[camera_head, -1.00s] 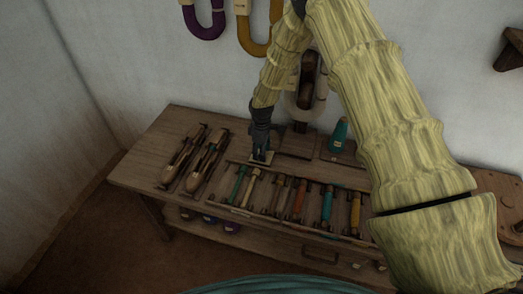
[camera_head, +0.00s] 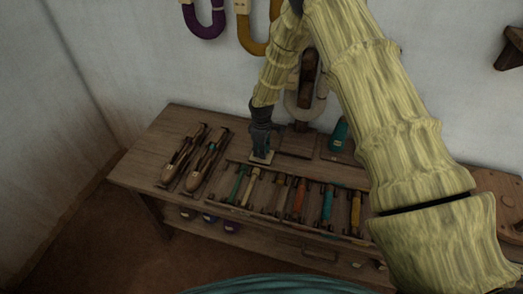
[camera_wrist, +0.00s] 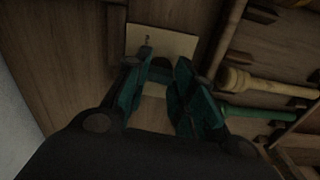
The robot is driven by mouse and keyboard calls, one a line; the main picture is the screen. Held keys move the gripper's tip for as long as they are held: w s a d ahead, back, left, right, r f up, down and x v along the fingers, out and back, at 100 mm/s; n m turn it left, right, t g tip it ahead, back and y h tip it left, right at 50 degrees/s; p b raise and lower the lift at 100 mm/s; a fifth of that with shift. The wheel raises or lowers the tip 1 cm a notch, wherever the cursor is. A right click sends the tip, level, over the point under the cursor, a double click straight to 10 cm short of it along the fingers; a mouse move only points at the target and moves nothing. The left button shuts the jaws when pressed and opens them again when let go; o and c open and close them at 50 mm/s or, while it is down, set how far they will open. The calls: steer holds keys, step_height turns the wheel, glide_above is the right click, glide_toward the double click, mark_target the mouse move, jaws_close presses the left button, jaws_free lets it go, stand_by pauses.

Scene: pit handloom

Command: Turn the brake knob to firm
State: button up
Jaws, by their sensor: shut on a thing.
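My gripper (camera_head: 261,152) points down at a small pale plate (camera_head: 262,158) on the wooden bench, left of the middle. In the wrist view the plate (camera_wrist: 163,38) lies beyond and between my two fingers (camera_wrist: 160,82), with a small dark mark near its far edge. A dark rounded piece, which looks like the brake knob (camera_wrist: 160,69), sits between the fingertips, and the fingers are shut on it. The fingers hide most of the knob, so I cannot read its setting. In the head view the knob is hidden behind my gripper.
Two wooden shuttles (camera_head: 207,162) lie on the bench to the left. A rack of several coloured bobbins (camera_head: 327,203) runs close on the right and front. A teal cone (camera_head: 338,134) stands at the back right. Yarn hanks (camera_head: 205,22) hang on the wall.

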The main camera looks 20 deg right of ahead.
steer(key=m, duration=0.5)
steer(key=shift+b, duration=0.35)
steer(key=m, duration=0.5)
steer(key=shift+m, duration=0.3)
steer(key=o, duration=1)
step_height(320, 180, up, 12)
steer(key=shift+r, duration=0.1)
stand_by(0.5)
